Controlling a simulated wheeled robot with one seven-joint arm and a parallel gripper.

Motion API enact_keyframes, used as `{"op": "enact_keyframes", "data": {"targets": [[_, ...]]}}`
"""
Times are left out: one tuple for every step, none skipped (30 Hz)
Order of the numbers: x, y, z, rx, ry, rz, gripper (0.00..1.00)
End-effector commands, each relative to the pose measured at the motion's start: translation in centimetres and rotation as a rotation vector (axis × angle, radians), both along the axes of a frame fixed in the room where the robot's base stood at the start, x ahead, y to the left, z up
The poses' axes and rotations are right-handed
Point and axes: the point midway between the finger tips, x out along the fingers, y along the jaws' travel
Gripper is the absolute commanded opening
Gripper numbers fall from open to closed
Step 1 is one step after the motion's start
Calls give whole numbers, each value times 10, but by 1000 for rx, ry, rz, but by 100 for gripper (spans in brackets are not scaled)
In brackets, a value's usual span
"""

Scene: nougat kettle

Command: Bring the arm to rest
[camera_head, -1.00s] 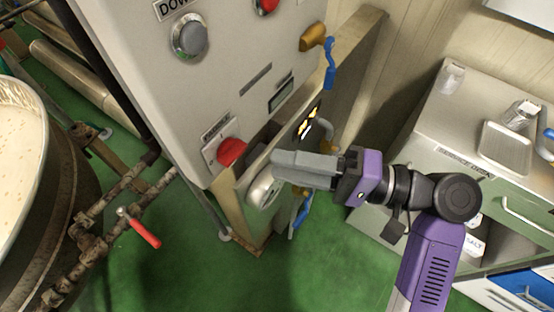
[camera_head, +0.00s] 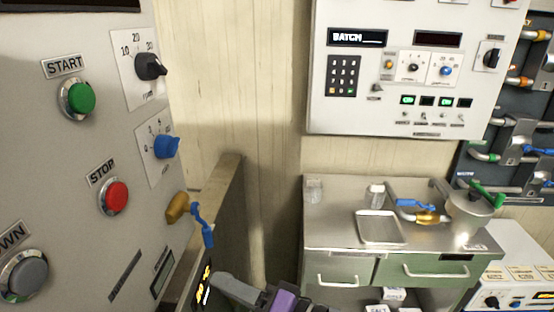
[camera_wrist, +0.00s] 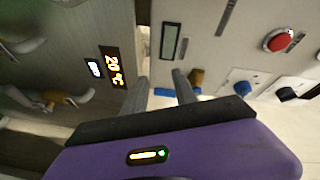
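My gripper (camera_head: 238,291) shows at the bottom of the head view, with grey fingers and part of its purple body; the rest of my arm is out of that frame. In the wrist view my gripper (camera_wrist: 160,79) has its two grey fingers apart, with nothing held between them. A blue lever (camera_wrist: 163,91) shows through the gap, beyond the fingers. In the head view this blue lever (camera_head: 203,226) hangs by a brass valve (camera_head: 178,207), up and left of my gripper and apart from it.
A grey control panel with a green START button (camera_head: 79,99) and red STOP button (camera_head: 114,197) stands close on the left. A lit display (camera_wrist: 113,67) is near my fingers. At right is a steel counter (camera_head: 335,215) with a tray (camera_head: 380,228) and a pan (camera_head: 468,207).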

Motion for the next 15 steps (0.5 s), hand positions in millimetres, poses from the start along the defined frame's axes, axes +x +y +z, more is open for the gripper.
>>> {"op": "enact_keyframes", "data": {"targets": [[2,-18,-17,-34,-25,-104,34],[4,-29,-24,-56,-48,-165,34],[5,-45,-34,-89,-75,-242,34],[4,-57,-40,-116,-97,-298,34],[2,-70,-46,-144,-120,-351,34],[-2,-87,-54,-182,-147,-419,34],[-6,-100,-59,-214,-170,-466,34],[-11,-112,-63,-244,-192,-512,34],[-18,-128,-68,-287,-221,-568,34],[-25,-140,-71,-319,-243,-606,34],[-32,-152,-74,-353,-265,-643,34],[-43,-166,-76,-396,-293,-688,34],[-51,-176,-77,-430,-315,-718,34],[-60,-186,-78,-464,-337,-748,34],[-73,-198,-78,-511,-366,-780,34]]}}
